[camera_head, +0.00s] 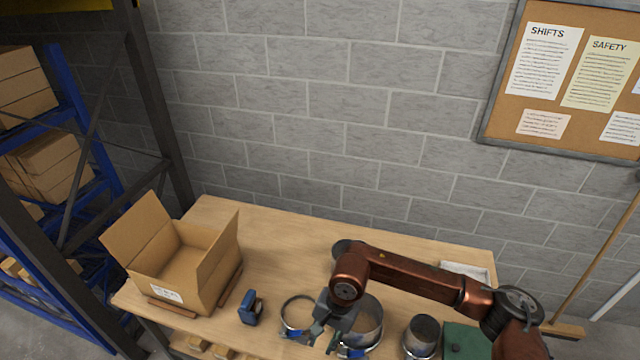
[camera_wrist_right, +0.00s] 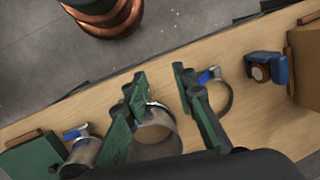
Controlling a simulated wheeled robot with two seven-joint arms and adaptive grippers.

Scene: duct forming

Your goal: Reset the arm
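My right arm reaches in from the right in the head view, bent over the workbench (camera_head: 285,250). Its gripper (camera_head: 325,338) points down over the front of the bench, between a thin metal ring (camera_head: 284,312) and a wide metal duct piece (camera_head: 373,322). In the right wrist view the two green fingers (camera_wrist_right: 160,76) are apart with nothing gripped between them. The wide duct piece (camera_wrist_right: 158,135) and the ring (camera_wrist_right: 226,98) show beyond the fingers. My left arm and gripper are not in view.
An open cardboard box (camera_head: 213,262) stands at the bench's left, with a blue tool (camera_head: 250,308) beside it. A smaller duct piece (camera_head: 421,336) and a green case (camera_head: 466,343) are at the right. A brick wall (camera_head: 330,120) stands behind. The bench's middle back is clear.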

